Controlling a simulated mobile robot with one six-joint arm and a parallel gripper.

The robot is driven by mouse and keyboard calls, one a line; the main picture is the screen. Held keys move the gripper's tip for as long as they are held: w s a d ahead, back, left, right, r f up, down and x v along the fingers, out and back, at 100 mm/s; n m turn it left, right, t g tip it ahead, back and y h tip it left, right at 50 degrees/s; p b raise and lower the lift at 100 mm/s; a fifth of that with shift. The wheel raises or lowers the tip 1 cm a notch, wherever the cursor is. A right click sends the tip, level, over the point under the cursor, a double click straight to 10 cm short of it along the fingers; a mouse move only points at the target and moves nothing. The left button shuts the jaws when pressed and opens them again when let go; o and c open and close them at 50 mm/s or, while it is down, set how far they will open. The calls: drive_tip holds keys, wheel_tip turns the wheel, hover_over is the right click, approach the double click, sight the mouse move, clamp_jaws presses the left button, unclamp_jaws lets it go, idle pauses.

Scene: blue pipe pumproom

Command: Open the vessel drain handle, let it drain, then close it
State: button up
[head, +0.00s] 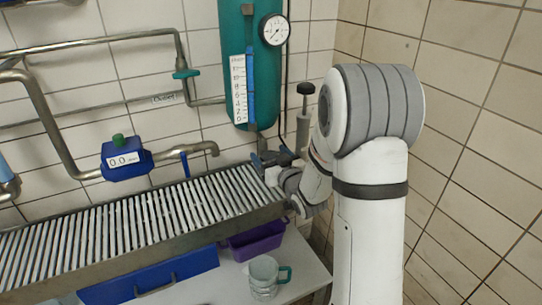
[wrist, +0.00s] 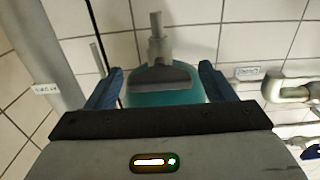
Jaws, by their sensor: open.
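The teal vessel (head: 236,35) hangs on the back wall in the head view. Its scale (head: 239,90) stands beside a blue level column (head: 250,85) that reaches near the scale's top. My gripper (head: 271,158) is just below the vessel, at the right end of the grating. In the wrist view my gripper (wrist: 160,85) is open, with blue fingers either side of a dark grey bar (wrist: 162,77). The bar lies across the teal vessel (wrist: 165,98); I cannot tell surely whether it is the drain handle. No grip on it shows. My gripper hides the drain area in the head view.
A slatted grating (head: 120,228) runs along the wall below a pipe outlet (head: 211,147) and a blue meter (head: 125,161). A gauge (head: 275,30) sits on the vessel. A clear jug (head: 263,275) and purple bin (head: 256,241) are below. A tiled wall (head: 465,150) bounds the right.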

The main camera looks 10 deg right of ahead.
drive_tip(key=shift+c, duration=0.2)
drive_tip(key=c, duration=0.9)
drive_tip(key=shift+c, duration=0.2)
